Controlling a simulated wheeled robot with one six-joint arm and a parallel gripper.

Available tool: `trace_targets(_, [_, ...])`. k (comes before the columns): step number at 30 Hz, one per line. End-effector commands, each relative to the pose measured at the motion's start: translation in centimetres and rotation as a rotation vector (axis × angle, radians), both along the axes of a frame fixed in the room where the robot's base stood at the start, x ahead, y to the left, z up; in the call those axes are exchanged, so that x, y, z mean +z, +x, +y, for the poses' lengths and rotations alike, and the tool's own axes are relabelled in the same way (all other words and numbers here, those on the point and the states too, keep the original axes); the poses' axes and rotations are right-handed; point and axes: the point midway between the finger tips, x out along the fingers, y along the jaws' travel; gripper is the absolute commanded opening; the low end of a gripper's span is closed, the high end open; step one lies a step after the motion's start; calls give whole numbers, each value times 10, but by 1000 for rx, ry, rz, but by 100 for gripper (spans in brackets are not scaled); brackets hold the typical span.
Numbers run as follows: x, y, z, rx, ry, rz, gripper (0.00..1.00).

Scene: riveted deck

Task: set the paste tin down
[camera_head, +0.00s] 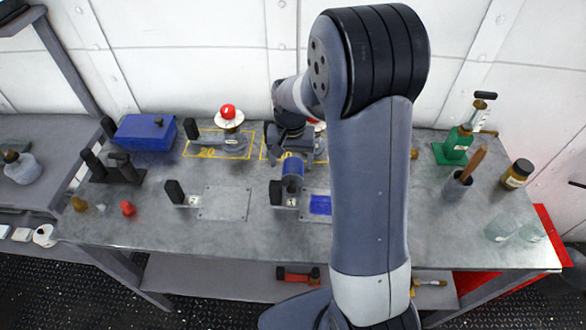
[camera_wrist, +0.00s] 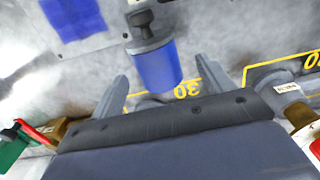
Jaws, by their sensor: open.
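A blue cylinder (camera_head: 292,172), which I take to be the paste tin, is at the middle of the grey bench, just in front of a yellow-outlined area. In the wrist view the blue tin (camera_wrist: 154,68) has a grey end with a dark knob-like piece beside it. My gripper (camera_head: 291,150) is directly behind and over it. In the wrist view my gripper (camera_wrist: 163,86) is open, one finger to each side of the tin, with visible gaps. Whether the tin's underside rests on the bench is hidden.
A blue square (camera_head: 320,205) lies in front, with a bare plate (camera_head: 224,203) to the left. A red-topped device (camera_head: 230,135) and a blue box (camera_head: 146,132) stand at the back left. A green-based item (camera_head: 455,146), a cup (camera_head: 458,185) and a brown jar (camera_head: 517,174) stand right.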

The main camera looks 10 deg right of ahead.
Motion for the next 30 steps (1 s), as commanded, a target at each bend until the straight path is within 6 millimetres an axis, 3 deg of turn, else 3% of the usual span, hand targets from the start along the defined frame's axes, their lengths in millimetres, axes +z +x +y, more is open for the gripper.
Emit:
trace_targets(10, [-42,4,-6,0,0,4,76])
trace_targets(20, [-49,4,-6,0,0,1,76])
trace_targets(30, [-48,4,-6,0,0,1,49])
